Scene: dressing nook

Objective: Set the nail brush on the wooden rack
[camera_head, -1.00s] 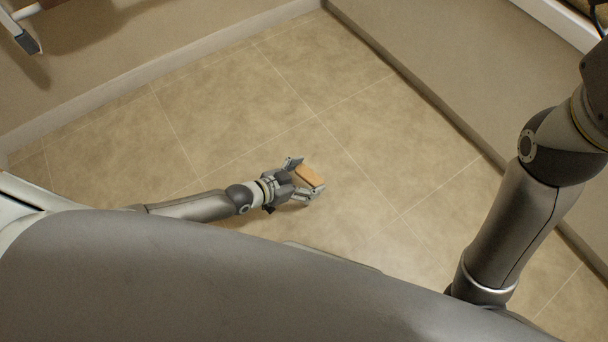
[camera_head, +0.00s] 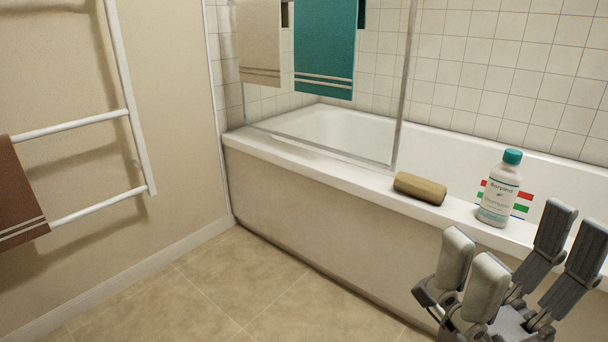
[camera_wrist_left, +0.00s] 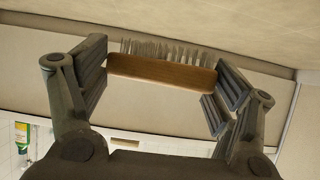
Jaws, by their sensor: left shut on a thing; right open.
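The nail brush (camera_wrist_left: 162,73), a brown wooden bar with pale bristles, is between the fingers of my left gripper (camera_wrist_left: 162,85) in the left wrist view, and the gripper is shut on it. The bristles point to the top of that picture. Neither the left gripper nor the brush shows in the head view. A brown block (camera_head: 420,188) lies on the bathtub ledge; it may be the wooden rack, but its surface detail is too small to tell. It seems to show in the left wrist view (camera_wrist_left: 125,141). My right gripper (camera_head: 515,262) is open and empty, in front of the tub.
A white bottle with a teal cap (camera_head: 497,195) stands on the ledge right of the block. A glass screen (camera_head: 398,100) rises from the bathtub rim (camera_head: 300,155) left of it. A towel rail (camera_head: 85,125) is on the left wall. The floor (camera_head: 230,290) is clear.

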